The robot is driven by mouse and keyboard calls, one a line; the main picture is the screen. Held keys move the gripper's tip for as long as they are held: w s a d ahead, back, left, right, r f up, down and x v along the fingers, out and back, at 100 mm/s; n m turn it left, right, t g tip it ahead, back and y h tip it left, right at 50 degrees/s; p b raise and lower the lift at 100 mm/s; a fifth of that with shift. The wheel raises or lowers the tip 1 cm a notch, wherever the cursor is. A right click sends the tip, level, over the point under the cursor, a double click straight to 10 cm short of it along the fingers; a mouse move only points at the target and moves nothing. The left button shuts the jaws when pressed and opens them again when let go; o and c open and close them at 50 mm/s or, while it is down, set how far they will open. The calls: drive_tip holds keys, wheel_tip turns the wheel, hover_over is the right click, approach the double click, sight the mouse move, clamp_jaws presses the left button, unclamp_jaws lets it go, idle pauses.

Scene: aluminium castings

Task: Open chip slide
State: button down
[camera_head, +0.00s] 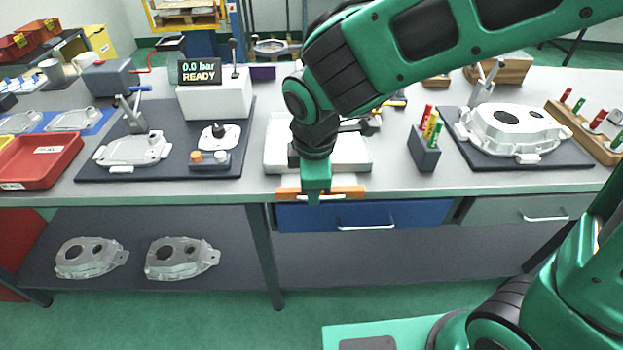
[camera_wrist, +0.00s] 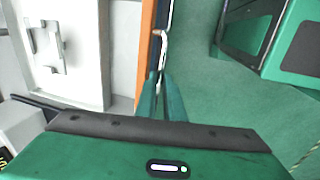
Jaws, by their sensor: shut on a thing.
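The chip slide shows as an orange strip (camera_head: 348,191) at the table's front edge, just below a white tray (camera_head: 275,155). A pale metal handle (camera_wrist: 163,50) runs along the orange strip (camera_wrist: 147,50) in the wrist view. My gripper (camera_head: 317,196) points down in front of the strip and hides part of it. In the wrist view my gripper (camera_wrist: 161,88) has its two green fingers close together, shut on the handle. The slide looks close against the bench front; how far it is out I cannot tell.
A blue drawer (camera_head: 415,213) with a handle lies just under the slide, and a grey drawer (camera_head: 520,209) is to its right. A dark block (camera_head: 424,155) with coloured pins stands right of the tray. Green floor (camera_head: 200,305) in front is clear.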

drive_tip(key=c, duration=1.9)
unclamp_jaws()
drive_tip(key=shift+o, duration=0.2)
drive_tip(key=shift+r, duration=0.15)
wheel_tip(320, 180, up, 10)
drive_tip(key=s, duration=0.2)
drive_tip(key=shift+r, duration=0.15)
drive_tip(key=d+f+m+g+h, duration=0.1)
drive_tip(key=d+f+m, duration=0.1)
drive_tip(key=d+m, duration=1.55)
drive_tip(key=s+d+f+m, duration=0.1)
drive_tip(key=s+d+m, duration=0.2)
drive_tip(key=s+d, duration=0.3)
drive_tip(key=s+d+f+m+g+y, duration=0.1)
drive_tip(key=s+d+f+m, duration=0.1)
drive_tip(key=s+d, duration=0.5)
drive_tip(key=d+m, duration=0.1)
drive_tip(key=d, duration=0.5)
drive_tip(key=shift+s+d+f, duration=0.15)
drive_tip(key=shift+d+f, duration=0.05)
drive_tip(key=shift+d, duration=0.2)
